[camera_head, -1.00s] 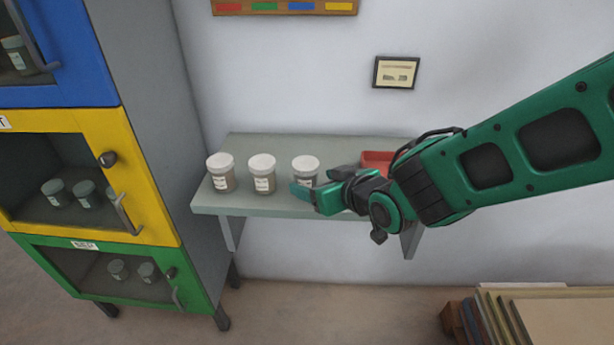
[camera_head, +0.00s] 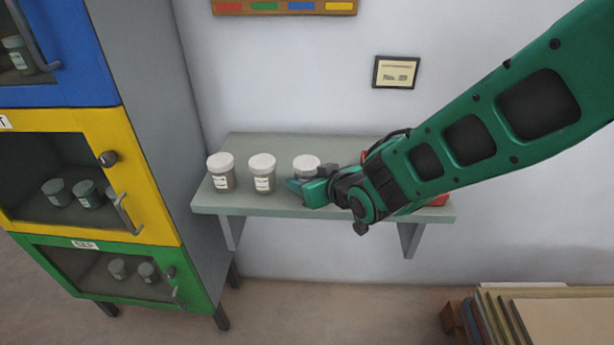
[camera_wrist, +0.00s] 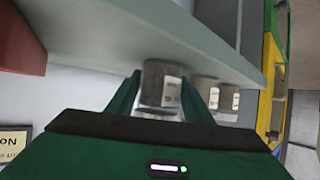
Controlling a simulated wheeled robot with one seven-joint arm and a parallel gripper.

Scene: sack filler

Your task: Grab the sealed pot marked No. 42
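Three white-lidded grey pots with pale labels stand upright in a row on a wall shelf (camera_head: 330,209): the left pot (camera_head: 221,172), the middle pot (camera_head: 262,173) and the right pot (camera_head: 307,164). The label numbers are too small to read, so I cannot tell which is No. 42. My gripper (camera_head: 303,190) is at the right pot and hides its lower part. In the wrist view, the fingers of my gripper (camera_wrist: 160,98) stand on either side of this pot (camera_wrist: 158,85), open, with no clear grip on it.
A red tray (camera_head: 438,200) lies on the shelf, mostly behind my arm. A cabinet with blue, yellow (camera_head: 150,190) and green doors stands at the left, holding more pots. A framed card (camera_head: 396,72) hangs above. Stacked boards (camera_head: 560,320) are at lower right.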

